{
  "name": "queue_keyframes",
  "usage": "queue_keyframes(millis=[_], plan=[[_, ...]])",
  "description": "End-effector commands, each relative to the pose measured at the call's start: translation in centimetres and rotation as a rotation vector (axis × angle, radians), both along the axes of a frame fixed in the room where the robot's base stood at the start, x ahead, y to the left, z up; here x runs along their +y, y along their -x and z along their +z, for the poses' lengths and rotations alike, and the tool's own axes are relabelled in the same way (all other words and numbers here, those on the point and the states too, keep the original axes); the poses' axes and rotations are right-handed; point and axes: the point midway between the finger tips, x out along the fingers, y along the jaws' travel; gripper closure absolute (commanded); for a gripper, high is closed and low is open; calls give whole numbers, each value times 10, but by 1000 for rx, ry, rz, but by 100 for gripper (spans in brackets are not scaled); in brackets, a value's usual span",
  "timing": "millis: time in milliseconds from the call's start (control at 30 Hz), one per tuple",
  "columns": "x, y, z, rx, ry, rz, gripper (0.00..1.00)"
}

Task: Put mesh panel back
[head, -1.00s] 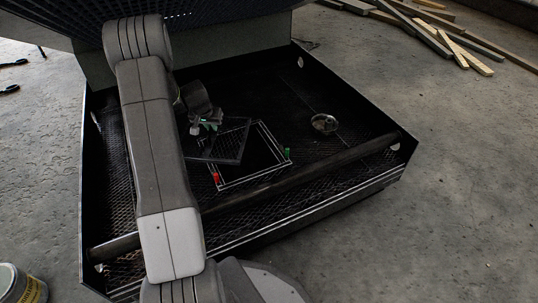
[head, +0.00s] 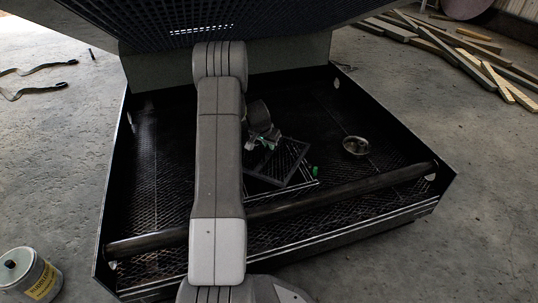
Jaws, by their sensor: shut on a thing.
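The dark mesh panel (head: 280,163) is a small framed square in the middle of the enclosure. My gripper (head: 262,145) is shut on it at its upper left edge. The panel sits over the white-outlined opening (head: 292,185) in the enclosure's mesh floor and hides most of it. The outline shows along the panel's lower and right sides, and the panel looks turned against it. I cannot tell whether the panel touches the floor. A green marker (head: 314,170) stands at the outline's right corner. My arm hides the floor to the left.
A thick dark bar (head: 340,189) crosses the enclosure's near side. A round metal dish (head: 355,146) lies on the floor to the right. A perforated lid (head: 270,22) hangs over the back. A can (head: 28,274), straps (head: 35,85) and planks (head: 470,55) lie outside.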

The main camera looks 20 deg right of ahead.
Motion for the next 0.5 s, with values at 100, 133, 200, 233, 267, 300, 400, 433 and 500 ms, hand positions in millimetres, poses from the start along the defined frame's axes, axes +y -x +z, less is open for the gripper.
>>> queue_keyframes(millis=[100,133,200,233,267,300,400,433,500], plan=[[0,0,-22,-2,0,-1,100],[0,0,-27,-1,-1,-1,100],[0,0,-36,-1,1,0,100],[0,0,-38,-1,0,0,100],[0,-1,-39,-2,1,0,100],[0,-1,-39,-3,2,0,100],[0,-1,-38,-3,1,1,100],[0,-1,-38,-3,1,1,100],[0,-1,-38,-3,1,1,100]])
